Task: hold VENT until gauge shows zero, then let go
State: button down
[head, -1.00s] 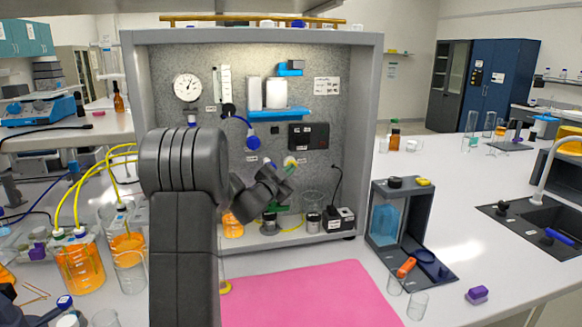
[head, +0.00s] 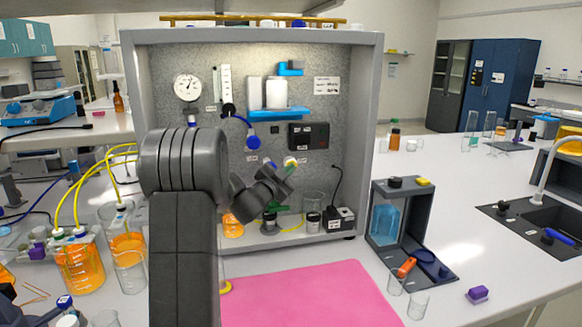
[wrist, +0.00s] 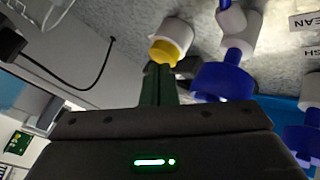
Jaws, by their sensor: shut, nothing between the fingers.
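The round white gauge (head: 187,87) is at the upper left of the rig's panel; its needle is too small to read surely. A yellow-capped white knob (head: 290,161) is low on the panel; I read no VENT label on it. The knob also shows in the wrist view (wrist: 170,45), with its yellow cap towards my gripper. My gripper (wrist: 158,72) has green fingers, shut and empty, with their tips at the yellow cap. I cannot tell whether they touch or press it. In the head view, my gripper (head: 290,170) is just below the knob, partly hidden by my wrist.
Blue knobs (wrist: 222,80) are close to the right of my fingers in the wrist view. A blue shelf (head: 278,114) and a black box (head: 309,136) are on the panel above. Glassware and a black adapter (head: 340,218) stand on the rig's floor. A pink mat (head: 305,295) lies clear in front.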

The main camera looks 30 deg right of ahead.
jog(key=shift+s+d+f+b, duration=0.15)
jog(key=shift+s+d+b, duration=0.15)
jog(key=shift+d+b, duration=0.25)
jog(key=shift+s, duration=0.1)
jog(key=s, duration=0.1)
jog(key=s+b, duration=0.1)
jog(key=s, duration=0.1)
jog(key=s+a+b, duration=0.1)
jog(key=shift+s+f, duration=0.25)
jog(key=shift+s, duration=0.1)
